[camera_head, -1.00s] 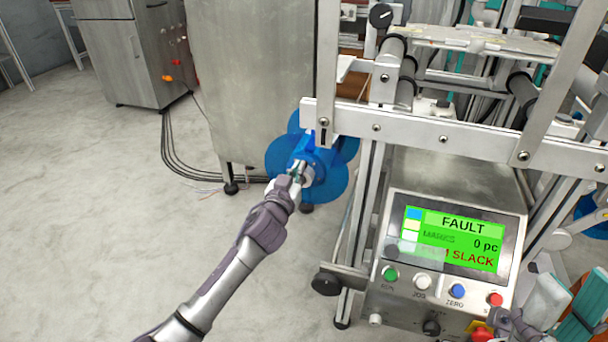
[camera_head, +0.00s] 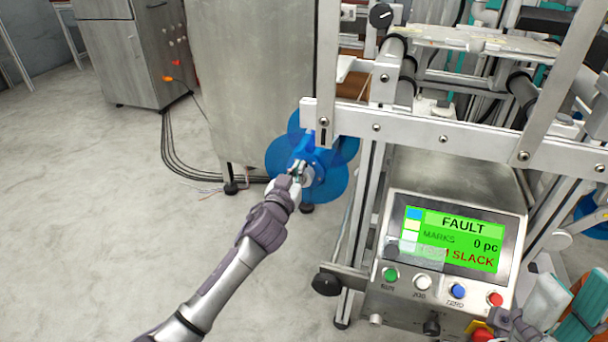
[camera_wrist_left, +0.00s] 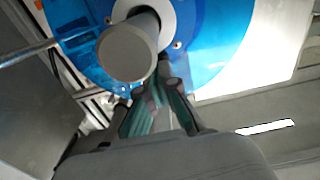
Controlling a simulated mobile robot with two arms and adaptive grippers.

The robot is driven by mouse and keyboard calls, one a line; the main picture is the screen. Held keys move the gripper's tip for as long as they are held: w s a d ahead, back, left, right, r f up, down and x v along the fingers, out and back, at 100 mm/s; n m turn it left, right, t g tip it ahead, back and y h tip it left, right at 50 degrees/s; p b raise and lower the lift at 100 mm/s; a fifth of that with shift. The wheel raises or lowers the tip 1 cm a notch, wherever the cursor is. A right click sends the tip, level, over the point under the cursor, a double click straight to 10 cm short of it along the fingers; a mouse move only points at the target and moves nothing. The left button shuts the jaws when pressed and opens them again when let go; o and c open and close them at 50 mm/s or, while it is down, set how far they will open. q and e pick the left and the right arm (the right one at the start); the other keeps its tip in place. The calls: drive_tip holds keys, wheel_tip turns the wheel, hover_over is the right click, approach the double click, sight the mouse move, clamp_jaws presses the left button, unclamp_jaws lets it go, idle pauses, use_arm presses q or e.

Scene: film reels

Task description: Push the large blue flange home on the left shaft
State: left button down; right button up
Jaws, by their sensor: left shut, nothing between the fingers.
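The large blue flange (camera_head: 325,180) is a lobed blue disc on the left side of the machine, beside the tall metal cabinet. It shows close up in the left wrist view (camera_wrist_left: 215,35). The left shaft (camera_wrist_left: 128,48) is a grey cylinder sticking out through the flange's hub toward the camera. My left gripper (camera_head: 296,178) is shut and empty, at the flange's hub just below the shaft end. In the left wrist view its fingertips (camera_wrist_left: 160,88) are at the flange's lower edge; I cannot tell whether they touch it. My right gripper (camera_head: 510,322) is partly seen at the lower right; its fingers are unclear.
A control box (camera_head: 440,235) with a green FAULT screen stands right of the flange. A white machine rail (camera_head: 450,145) runs above it. The tall metal cabinet (camera_head: 255,80) stands behind the flange. The floor (camera_head: 90,220) at left is clear, apart from black cables.

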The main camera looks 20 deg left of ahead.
use_arm(q)
drive_tip(key=shift+w, duration=0.75)
drive_tip(key=shift+s+p, duration=0.3)
drive_tip(key=shift+s, duration=0.65)
drive_tip(key=shift+s+a+p, duration=0.1)
drive_tip(key=shift+s+p, duration=0.6)
drive_tip(key=shift+s, duration=1.4)
